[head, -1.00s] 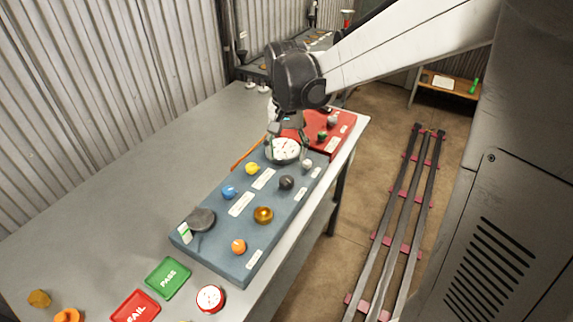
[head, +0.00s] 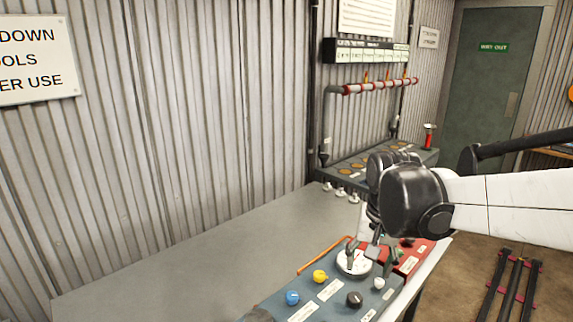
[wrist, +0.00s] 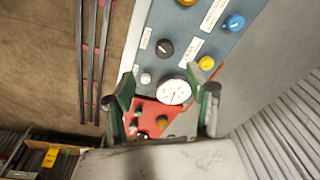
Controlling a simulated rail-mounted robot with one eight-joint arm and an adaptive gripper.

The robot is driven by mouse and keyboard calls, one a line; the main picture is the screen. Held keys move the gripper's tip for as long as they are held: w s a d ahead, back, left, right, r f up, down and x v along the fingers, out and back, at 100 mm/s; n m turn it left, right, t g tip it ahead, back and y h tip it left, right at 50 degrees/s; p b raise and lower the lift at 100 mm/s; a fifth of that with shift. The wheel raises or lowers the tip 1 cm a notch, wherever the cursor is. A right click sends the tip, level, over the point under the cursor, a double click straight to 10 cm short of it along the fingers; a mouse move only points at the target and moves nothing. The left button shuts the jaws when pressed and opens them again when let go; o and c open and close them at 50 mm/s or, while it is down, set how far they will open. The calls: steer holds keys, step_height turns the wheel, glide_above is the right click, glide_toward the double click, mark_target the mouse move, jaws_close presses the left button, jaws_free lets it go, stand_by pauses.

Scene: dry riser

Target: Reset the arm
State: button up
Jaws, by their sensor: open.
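My arm reaches in from the right in the head view, bent down over the bench. My gripper (head: 370,252) is open and empty, its fingers apart above a round white gauge (head: 354,262). In the wrist view my gripper (wrist: 165,88) shows its two green-and-dark fingers spread, with the gauge (wrist: 174,92) between them in the picture. I cannot tell the exact height of the fingertips above it. The gauge sits at the far end of a blue-grey panel (wrist: 188,18), beside a red panel (wrist: 146,104).
Yellow (head: 320,276), blue (head: 292,297) and black (head: 354,299) knobs stand on the blue-grey panel. An orange rod (head: 322,257) lies behind it. The grey bench (head: 200,270) is clear at left. A pipe rig (head: 375,86) stands at the back wall.

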steer(key=s+r+n+t, duration=0.1)
steer(key=s+n+t, duration=0.2)
steer(key=s, duration=1.1)
steer(key=shift+s+r+n+t, duration=0.2)
steer(key=shift+n+t, duration=0.1)
steer(key=shift+t, duration=1)
